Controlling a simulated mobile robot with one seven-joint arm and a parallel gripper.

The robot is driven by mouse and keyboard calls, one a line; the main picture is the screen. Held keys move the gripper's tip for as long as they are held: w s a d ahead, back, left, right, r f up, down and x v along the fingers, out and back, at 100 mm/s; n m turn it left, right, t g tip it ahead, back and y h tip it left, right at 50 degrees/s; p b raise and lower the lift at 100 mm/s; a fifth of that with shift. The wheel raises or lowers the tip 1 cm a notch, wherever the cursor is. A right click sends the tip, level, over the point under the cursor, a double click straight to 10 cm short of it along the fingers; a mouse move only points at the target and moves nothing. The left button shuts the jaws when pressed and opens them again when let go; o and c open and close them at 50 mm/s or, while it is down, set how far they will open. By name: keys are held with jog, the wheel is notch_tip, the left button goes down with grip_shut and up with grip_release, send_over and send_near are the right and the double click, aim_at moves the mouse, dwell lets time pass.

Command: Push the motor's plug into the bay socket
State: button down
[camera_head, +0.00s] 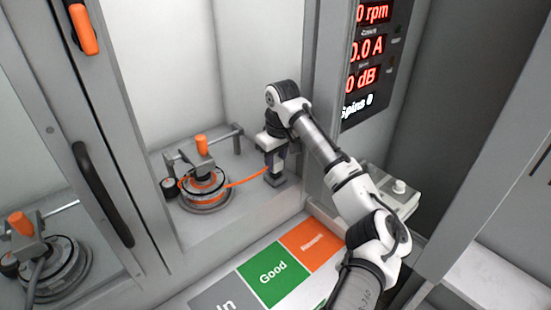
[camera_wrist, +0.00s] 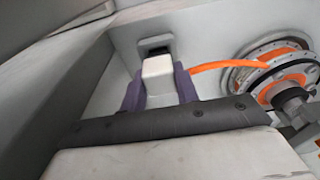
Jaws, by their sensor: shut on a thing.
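The motor (camera_head: 205,190) is a round grey hub with orange rings, clamped in the bay. It also shows at the right of the wrist view (camera_wrist: 275,72). An orange cable (camera_head: 246,179) runs from it to my gripper (camera_head: 274,160). My gripper's purple-grey fingers (camera_wrist: 159,88) are shut on the pale plug (camera_wrist: 157,68), whose cable leaves on the right. The bay socket (camera_wrist: 155,44) is a dark opening just beyond the plug's far end.
An orange-handled clamp (camera_head: 202,146) stands over the motor. A grey door frame with a black handle (camera_head: 103,192) is at left. A pillar (camera_head: 335,100) stands close to the right of my gripper. Coloured pads, including a green one (camera_head: 272,271), lie in front.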

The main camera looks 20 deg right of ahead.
jog(key=shift+f, duration=0.3)
dwell(0.5)
jog(key=shift+f+p, duration=0.5)
jog(key=shift+p, duration=0.75)
dwell(3.1)
jog(key=c, duration=1)
grip_release()
jog(key=shift+o, duration=0.4)
jog(key=o, duration=0.5)
jog(key=shift+r, duration=0.1)
